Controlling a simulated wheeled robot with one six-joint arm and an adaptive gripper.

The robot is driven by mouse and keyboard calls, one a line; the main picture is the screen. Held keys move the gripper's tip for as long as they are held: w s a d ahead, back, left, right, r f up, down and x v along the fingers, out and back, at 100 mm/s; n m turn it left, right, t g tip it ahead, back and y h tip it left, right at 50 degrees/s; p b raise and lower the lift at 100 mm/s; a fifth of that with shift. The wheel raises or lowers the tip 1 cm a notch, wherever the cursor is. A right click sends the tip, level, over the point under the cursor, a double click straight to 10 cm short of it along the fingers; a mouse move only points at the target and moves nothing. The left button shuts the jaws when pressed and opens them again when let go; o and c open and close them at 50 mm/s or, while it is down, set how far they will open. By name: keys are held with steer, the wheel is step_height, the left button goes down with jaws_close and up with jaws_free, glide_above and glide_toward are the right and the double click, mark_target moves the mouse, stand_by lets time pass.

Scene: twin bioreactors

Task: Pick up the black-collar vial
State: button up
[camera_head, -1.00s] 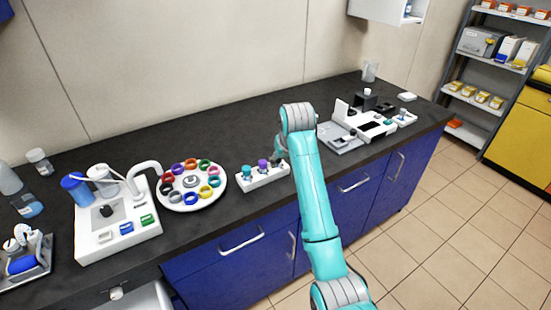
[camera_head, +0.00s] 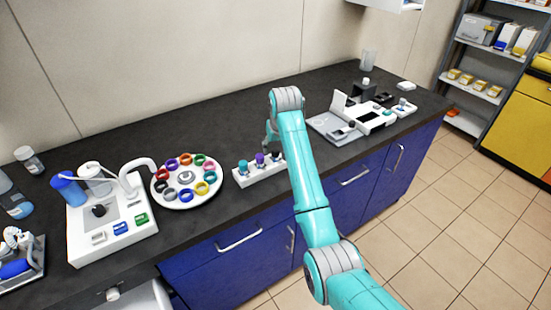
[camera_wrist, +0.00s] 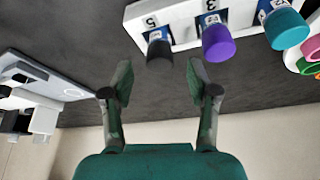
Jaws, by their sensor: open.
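The black-collar vial (camera_wrist: 159,49) stands in the white rack (camera_wrist: 180,14), in the slot at the left end in the wrist view, beside the figure 5. A purple-capped vial (camera_wrist: 217,42) and a teal-capped vial (camera_wrist: 285,27) stand in the same rack. My gripper (camera_wrist: 158,80) is open and empty. In the wrist view the black cap lies just beyond the gap between the fingertips, not visibly touched. In the head view the rack (camera_head: 240,182) is on the bench and the black cap (camera_head: 276,157) is close to my arm. My gripper there is mostly hidden.
A round carousel with coloured rings (camera_head: 187,181) is left of the rack, beside a white station (camera_head: 112,228). A grey and white instrument (camera_head: 335,128) is to the right. The dark bench (camera_head: 215,130) behind the rack is clear.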

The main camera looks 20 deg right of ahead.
mark_target(275, 149)
steer(key=shift+x, duration=1.5)
jaws_close()
steer(key=shift+r, duration=0.1)
